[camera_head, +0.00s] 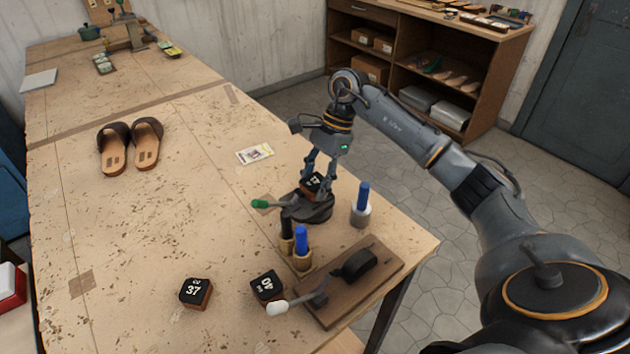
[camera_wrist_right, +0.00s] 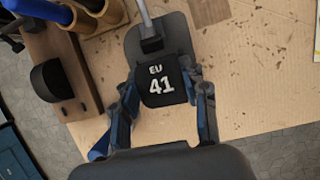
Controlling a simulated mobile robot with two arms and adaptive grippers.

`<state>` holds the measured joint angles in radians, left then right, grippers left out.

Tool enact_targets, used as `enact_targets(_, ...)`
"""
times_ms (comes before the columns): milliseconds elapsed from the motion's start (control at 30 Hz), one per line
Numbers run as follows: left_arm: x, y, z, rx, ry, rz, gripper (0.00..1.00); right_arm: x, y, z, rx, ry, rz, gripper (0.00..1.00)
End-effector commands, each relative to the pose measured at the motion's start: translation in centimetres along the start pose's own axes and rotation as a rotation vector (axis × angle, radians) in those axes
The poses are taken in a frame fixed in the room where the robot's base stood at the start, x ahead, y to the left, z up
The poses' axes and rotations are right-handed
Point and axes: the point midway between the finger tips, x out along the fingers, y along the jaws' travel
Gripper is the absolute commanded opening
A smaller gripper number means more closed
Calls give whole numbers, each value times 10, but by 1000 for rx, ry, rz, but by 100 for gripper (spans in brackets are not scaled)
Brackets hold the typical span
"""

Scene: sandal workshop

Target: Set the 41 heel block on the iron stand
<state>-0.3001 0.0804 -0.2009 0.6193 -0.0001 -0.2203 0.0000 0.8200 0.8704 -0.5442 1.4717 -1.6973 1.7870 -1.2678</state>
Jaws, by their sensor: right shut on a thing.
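The 41 heel block (camera_head: 315,183) is a small block with a black top and white digits. In the wrist view the block (camera_wrist_right: 161,80) shows "EU 41" between the two fingers. My right gripper (camera_head: 318,178) is shut on it. The block is over the dark iron stand (camera_head: 318,213), near the table's right edge. In the wrist view the stand (camera_wrist_right: 177,27) shows behind the block. I cannot tell whether the block touches it. My left gripper is not in view.
The 37 block (camera_head: 195,292), 40 block (camera_head: 267,286) and a wooden board (camera_head: 375,285) lie nearer. Sandals (camera_head: 130,146) lie farther left.

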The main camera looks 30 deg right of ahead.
Motion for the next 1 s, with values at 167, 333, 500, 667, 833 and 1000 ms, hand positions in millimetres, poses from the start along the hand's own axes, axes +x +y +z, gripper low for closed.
enact_targets(167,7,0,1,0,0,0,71,6,0,-2,0,0,0,8)
enact_targets(333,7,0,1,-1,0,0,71,6,0,-2,0,0,0,46)
enact_targets(500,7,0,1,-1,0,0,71,6,0,-2,0,0,0,67)
enact_targets(667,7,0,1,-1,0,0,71,6,0,-2,0,0,0,67)
enact_targets(833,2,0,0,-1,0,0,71,1,0,0,0,-1,0,67)
enact_targets(1000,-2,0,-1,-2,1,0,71,-14,-1,2,0,1,-5,67)
